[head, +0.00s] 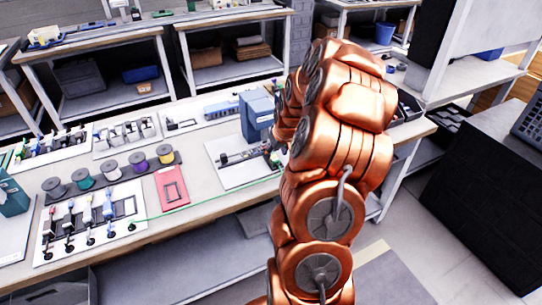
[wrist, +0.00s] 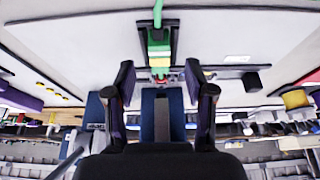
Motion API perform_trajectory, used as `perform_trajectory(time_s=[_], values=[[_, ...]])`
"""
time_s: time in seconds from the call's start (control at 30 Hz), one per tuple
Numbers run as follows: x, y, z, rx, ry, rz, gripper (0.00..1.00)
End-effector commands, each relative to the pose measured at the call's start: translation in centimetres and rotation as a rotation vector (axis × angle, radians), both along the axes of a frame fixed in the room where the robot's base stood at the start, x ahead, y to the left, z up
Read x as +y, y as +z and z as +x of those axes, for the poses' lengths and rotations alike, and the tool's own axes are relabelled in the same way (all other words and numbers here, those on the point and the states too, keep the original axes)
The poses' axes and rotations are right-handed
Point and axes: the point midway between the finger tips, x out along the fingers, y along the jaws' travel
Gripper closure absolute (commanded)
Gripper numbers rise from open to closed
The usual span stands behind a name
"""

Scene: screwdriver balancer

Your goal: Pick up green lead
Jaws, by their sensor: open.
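The green lead (head: 205,205) runs as a thin line along the front of the workbench in the head view, from the white board with several leads at left towards my arm at right. In the wrist view, a green piece with a green strand (wrist: 158,12) lies at top centre, with dark parts around it. My gripper (wrist: 160,72) is open, its two dark fingers spread on either side of the centre line. The green piece is just beyond the fingertips, and nothing is seen gripped. In the head view, my copper arm hides most of the gripper and the lead's right end.
The workbench holds wire spools (head: 111,171), a red tray (head: 172,187), a white board with leads (head: 90,225) and a blue box (head: 257,112) close to my arm. A white plate with a dark fixture (head: 240,158) lies beside the arm. Bare bench shows along the front edge.

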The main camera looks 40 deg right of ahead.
Motion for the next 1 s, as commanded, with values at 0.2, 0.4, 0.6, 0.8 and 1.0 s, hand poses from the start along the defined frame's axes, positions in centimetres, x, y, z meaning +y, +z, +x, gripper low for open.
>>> perform_trajectory(time_s=[0.2, 0.4, 0.6, 0.8, 1.0], values=[[-0.3, -1.6, 0.7, 0.001, 0.0, 0.0, 0.46], [-0.5, -3.1, 1.3, 0.0, 0.0, 0.0, 0.46], [-0.6, -3.4, 1.4, -0.003, 0.0, -0.002, 0.46], [-0.6, -3.4, 1.4, -0.003, 0.0, -0.002, 0.57], [-0.6, -3.4, 1.4, -0.002, 0.0, -0.002, 0.78]])
